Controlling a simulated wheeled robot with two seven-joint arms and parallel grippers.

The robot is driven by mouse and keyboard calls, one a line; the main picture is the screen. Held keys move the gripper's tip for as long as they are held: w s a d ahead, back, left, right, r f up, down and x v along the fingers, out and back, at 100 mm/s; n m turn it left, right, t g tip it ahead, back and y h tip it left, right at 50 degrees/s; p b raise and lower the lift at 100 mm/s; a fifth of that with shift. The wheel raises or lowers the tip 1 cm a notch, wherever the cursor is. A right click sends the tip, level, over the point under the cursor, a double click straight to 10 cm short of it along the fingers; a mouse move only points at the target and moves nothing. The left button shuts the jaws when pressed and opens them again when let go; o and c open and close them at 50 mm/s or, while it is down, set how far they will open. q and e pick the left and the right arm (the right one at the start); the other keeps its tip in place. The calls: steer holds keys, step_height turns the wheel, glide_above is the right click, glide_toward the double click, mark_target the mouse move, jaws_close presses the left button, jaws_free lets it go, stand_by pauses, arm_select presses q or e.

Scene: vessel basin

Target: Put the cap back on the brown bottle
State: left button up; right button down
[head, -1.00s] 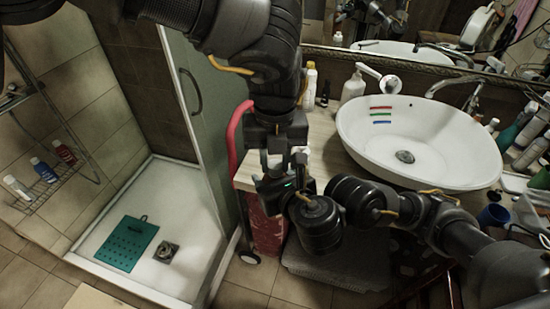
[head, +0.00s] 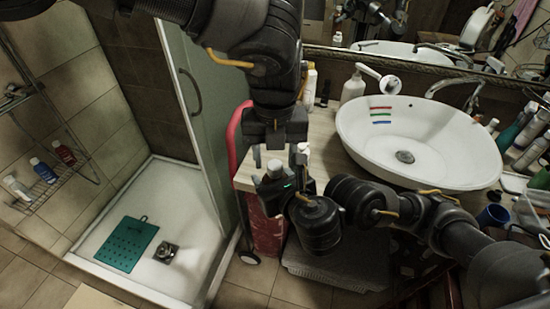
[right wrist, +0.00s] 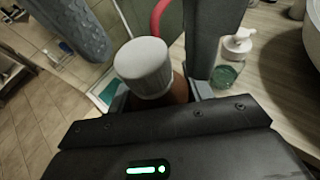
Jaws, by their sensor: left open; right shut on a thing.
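The brown bottle (right wrist: 180,91) shows only in part, under a white ribbed cap (right wrist: 143,66). The cap sits upright on top of the bottle; whether it is fully tightened I cannot tell. In the head view the cap (head: 275,165) shows below my left gripper (head: 279,152). That gripper is open, its two fingers apart on either side above the cap. My right gripper (right wrist: 158,98) is shut on the brown bottle, below the cap; in the head view it is mostly hidden by its own wrist.
A small pump bottle (right wrist: 230,62) stands on the counter close behind the grippers. The white basin (head: 420,150) is to the right. A white dispenser (head: 353,86) stands at the back. A red curved tube (head: 234,135) and the shower's glass door are to the left.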

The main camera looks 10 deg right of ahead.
arm_select(q)
step_height(320, 180, up, 4)
steer(key=shift+f, duration=0.25)
steer(key=shift+c, duration=0.4)
steer(key=shift+r+n, duration=0.35)
steer(key=shift+n, duration=0.15)
step_height(320, 180, up, 3)
steer(key=n, duration=0.4)
steer(key=shift+f, duration=0.15)
steer(key=shift+f, duration=4)
